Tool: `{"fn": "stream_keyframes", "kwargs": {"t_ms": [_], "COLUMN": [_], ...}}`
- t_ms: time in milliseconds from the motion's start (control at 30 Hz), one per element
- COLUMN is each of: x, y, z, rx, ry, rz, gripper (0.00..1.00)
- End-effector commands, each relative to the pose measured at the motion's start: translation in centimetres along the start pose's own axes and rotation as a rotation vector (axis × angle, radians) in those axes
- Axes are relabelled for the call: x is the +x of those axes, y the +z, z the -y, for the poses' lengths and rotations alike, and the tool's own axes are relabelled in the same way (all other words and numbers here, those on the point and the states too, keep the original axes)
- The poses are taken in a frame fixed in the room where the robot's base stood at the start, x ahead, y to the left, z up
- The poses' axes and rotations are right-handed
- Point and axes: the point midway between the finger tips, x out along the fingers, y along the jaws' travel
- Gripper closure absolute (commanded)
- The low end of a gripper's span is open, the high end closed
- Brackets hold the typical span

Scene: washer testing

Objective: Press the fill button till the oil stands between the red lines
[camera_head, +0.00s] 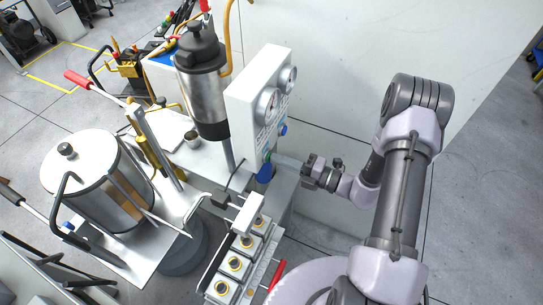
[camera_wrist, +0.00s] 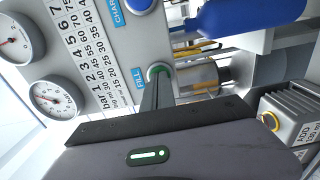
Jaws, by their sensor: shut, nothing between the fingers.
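The green fill button (camera_wrist: 158,70) sits beside a blue "FILL" label on the white gauge panel (camera_head: 248,110). My gripper (camera_wrist: 157,82) is shut and empty, and its fingertips partly cover the button. They are at or very near it; I cannot tell whether it is pressed in. In the head view my gripper (camera_head: 284,163) reaches the lower part of the panel from the right. A clear cylinder (camera_wrist: 208,76) with amber tones shows just beyond the button in the wrist view; it may be the oil glass. I cannot make out red lines or an oil level.
A blue button (camera_wrist: 138,4) sits by the "CHARGE" label. Two round gauges (camera_wrist: 52,97) are on the panel. A blue rounded part (camera_wrist: 240,14) is near the fingers. Square-topped units (camera_head: 235,264) stand in a row below; a steel tank (camera_head: 85,175) stands left.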

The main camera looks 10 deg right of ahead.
Motion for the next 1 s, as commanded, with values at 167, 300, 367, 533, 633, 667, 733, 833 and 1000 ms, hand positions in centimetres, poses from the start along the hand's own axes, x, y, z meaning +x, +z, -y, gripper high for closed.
{"fn": "stream_keyframes", "kwargs": {"t_ms": [167, 300, 367, 533, 633, 667, 733, 833, 1000], "x": [-0.5, -2.5, -3.3, -5.7, -6.6, -6.8, -7.0, -6.9, -7.4], "y": [0.1, 0.1, 0.1, 0.1, 0.1, 0.1, 0.0, 0.0, 0.1], "z": [0.0, -0.1, -0.1, -0.1, 0.0, 0.0, 0.0, 0.0, 0.0], "rx": [0.000, 0.000, 0.000, -0.001, -0.001, -0.001, 0.000, 0.000, 0.000], "ry": [0.000, 0.000, 0.000, 0.000, 0.000, 0.000, 0.000, 0.000, 0.000], "rz": [0.002, 0.004, 0.004, 0.004, 0.003, 0.002, 0.000, -0.001, 0.002], "gripper": [1.00, 1.00, 1.00, 1.00, 1.00, 1.00, 1.00, 1.00, 1.00]}}
